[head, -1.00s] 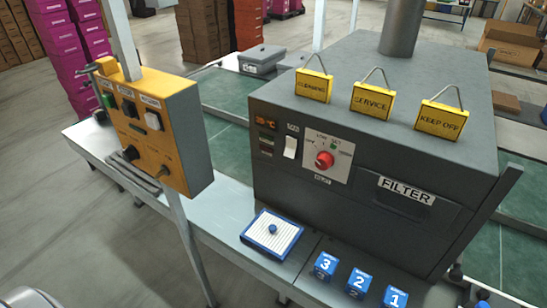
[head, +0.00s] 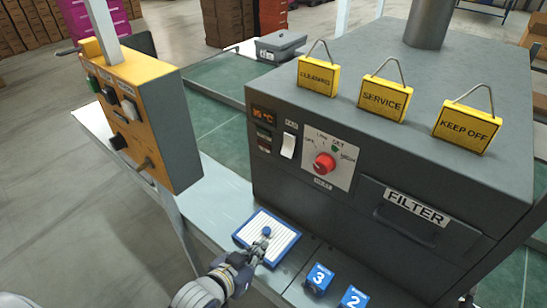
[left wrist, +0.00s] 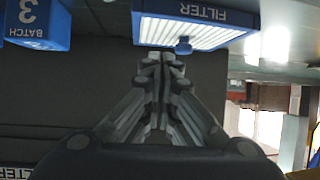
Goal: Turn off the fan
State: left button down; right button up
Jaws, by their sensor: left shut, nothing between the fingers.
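The fan switch (head: 288,145) is a white rocker on the front of the dark grey oven box (head: 400,165), left of the red heat knob (head: 324,164). My left gripper (head: 264,238) is shut and empty in the head view, in front of the blue-framed filter (head: 292,238) and beside its blue knob, below the switch and apart from it. The left wrist view shows the shut fingers (left wrist: 162,58) just short of the filter (left wrist: 200,32); whether they touch it I cannot tell. My right gripper is not in view.
Blue numbered batch cubes (head: 319,279) stand right of the filter. A yellow control box (head: 150,115) on a post stands to the left. Yellow signs (head: 384,97) stand on the oven's top. A filter drawer (head: 418,210) is in its front.

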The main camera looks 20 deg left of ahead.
aim_at(287, 141)
pick_arm(q)
jog(key=w+a+r+t+h, duration=0.1)
jog(key=a+r+t+h, duration=0.1)
jog(key=r+t, duration=0.3)
jog(key=w+a+r+m+t+h, duration=0.1)
jog(key=r+t+h, duration=0.3)
jog(key=r, duration=0.5)
jog(key=shift+w+a+r+t, duration=0.15)
jog(key=shift+a+t, duration=0.6)
jog(key=shift+t, duration=0.45)
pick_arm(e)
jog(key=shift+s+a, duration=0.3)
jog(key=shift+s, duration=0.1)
pick_arm(q)
jog(key=shift+w+r, duration=0.1)
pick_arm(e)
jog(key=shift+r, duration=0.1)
